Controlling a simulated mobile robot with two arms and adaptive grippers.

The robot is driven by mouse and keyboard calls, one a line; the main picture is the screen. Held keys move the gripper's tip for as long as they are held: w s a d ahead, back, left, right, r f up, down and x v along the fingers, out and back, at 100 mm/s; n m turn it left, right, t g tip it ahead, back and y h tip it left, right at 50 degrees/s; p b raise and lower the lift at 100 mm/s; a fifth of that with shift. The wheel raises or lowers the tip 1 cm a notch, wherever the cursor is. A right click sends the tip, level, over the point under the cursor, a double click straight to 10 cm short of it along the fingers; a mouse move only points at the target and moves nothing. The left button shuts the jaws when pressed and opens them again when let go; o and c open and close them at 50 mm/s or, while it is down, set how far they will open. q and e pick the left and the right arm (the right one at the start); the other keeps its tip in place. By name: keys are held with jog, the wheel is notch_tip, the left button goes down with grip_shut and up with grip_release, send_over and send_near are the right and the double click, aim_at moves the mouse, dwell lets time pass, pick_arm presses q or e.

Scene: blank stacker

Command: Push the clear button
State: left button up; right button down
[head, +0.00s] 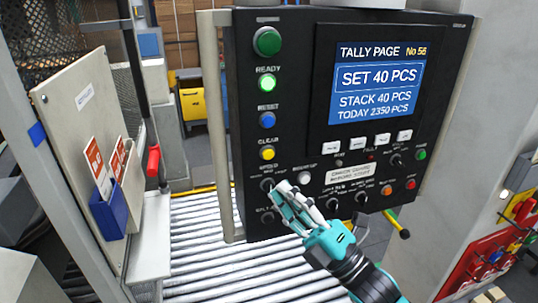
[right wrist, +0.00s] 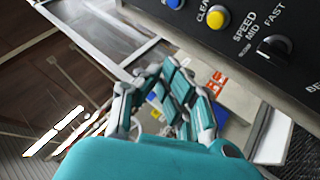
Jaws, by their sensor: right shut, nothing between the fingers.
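The clear button (head: 267,153) is a yellow round button under the label CLEAR, in the left column of the black control panel (head: 300,100). It also shows at the top of the right wrist view (right wrist: 217,18). My right gripper (head: 282,190) is teal and grey, shut and empty. In the head view its fingertips are just below the clear button, over the speed knob area, which they partly hide. In the right wrist view the fingertips (right wrist: 168,75) appear below and left of the button, apart from it. My left gripper is not in view.
A green ready button (head: 267,83) is lit and a blue reset button (head: 267,120) sits just above the clear button. The screen (head: 377,80) reads SET 40 PCS. Knobs and small buttons fill the lower panel. A roller conveyor (head: 200,235) runs below.

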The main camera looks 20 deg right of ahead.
aim_at(268, 154)
jog(key=shift+w+a+b, duration=0.1)
jog(key=shift+w+b, duration=0.25)
jog(key=shift+w, duration=3.8)
jog(key=shift+w, duration=0.1)
jog(key=shift+w, duration=0.3)
jog(key=shift+w, duration=0.4)
jog(key=shift+s, duration=0.85)
